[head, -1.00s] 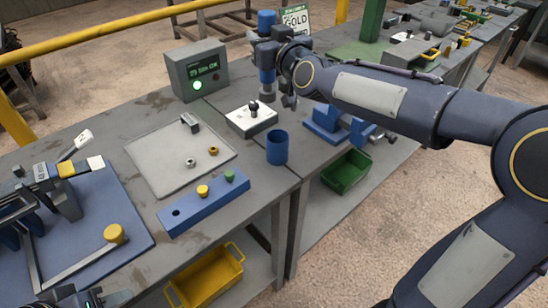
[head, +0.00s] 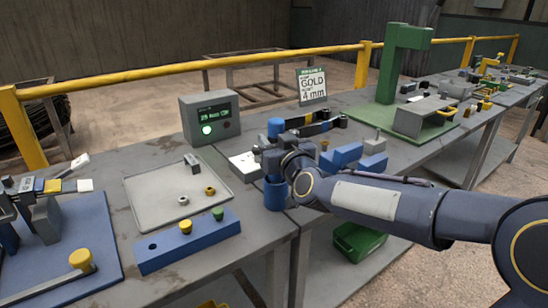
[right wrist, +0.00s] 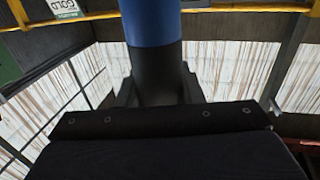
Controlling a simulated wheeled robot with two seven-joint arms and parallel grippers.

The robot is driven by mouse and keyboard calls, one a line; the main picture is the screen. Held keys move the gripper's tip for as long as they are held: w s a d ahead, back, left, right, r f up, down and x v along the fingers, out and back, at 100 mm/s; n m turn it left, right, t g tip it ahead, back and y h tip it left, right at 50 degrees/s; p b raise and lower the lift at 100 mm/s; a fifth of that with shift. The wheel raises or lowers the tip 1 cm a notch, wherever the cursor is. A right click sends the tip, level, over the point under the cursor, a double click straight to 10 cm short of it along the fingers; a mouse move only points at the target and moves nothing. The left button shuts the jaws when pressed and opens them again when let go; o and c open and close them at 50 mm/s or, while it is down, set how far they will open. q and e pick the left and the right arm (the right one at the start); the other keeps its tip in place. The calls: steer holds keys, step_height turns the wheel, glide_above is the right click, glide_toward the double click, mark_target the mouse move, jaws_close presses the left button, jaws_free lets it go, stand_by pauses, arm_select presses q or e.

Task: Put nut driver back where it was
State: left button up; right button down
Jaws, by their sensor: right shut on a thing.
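My right gripper (head: 270,156) is shut on the nut driver, an upright tool with a blue handle (head: 276,128). In the right wrist view its blue handle (right wrist: 152,22) and dark lower part (right wrist: 155,75) stand between the fingers. The gripper is just above a blue cup (head: 275,196) at the bench's front edge. The tool's lower end is hidden by my gripper and arm, so I cannot tell whether it is inside the cup. My left gripper is not in view.
A blue block (head: 190,243) holds yellow and green caps and has one empty hole. A grey tray (head: 150,212) with nuts lies behind it. A display box (head: 208,118) stands behind. A green bin (head: 358,240) is below.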

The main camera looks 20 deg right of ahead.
steer(key=shift+f, duration=1.1)
steer(key=shift+f+b, duration=0.2)
steer(key=shift+b, duration=0.2)
steer(key=c, duration=1)
jaws_free()
